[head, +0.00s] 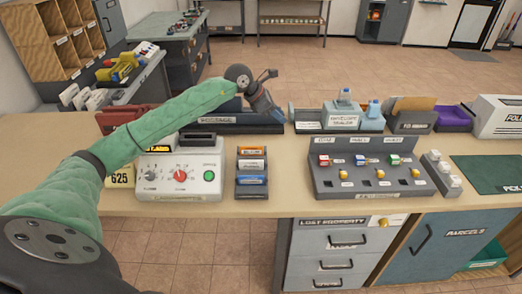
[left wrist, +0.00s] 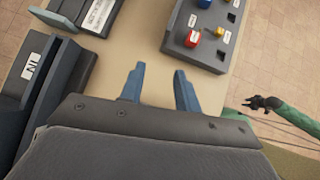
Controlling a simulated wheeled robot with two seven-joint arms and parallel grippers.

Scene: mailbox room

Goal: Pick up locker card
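My left arm reaches in from the left across the counter. Its gripper (head: 266,104) is above the back of the counter, behind the small card rack. In the left wrist view the two blue-grey fingers (left wrist: 160,88) are apart with nothing between them. The small dark rack (head: 252,180) holds flat cards or slots with orange, white and blue fronts; I cannot read which one is the locker card. My right gripper (left wrist: 264,103), on a green-sleeved arm, shows small at the right of the left wrist view; its fingers are too small to judge.
A white dial box (head: 178,182) stands left of the rack, and a grey switch panel (head: 370,180) stands to its right. Trays and a postage holder (head: 225,121) line the back. A green mat (head: 490,174) lies at the right. The counter front (head: 280,206) is bare.

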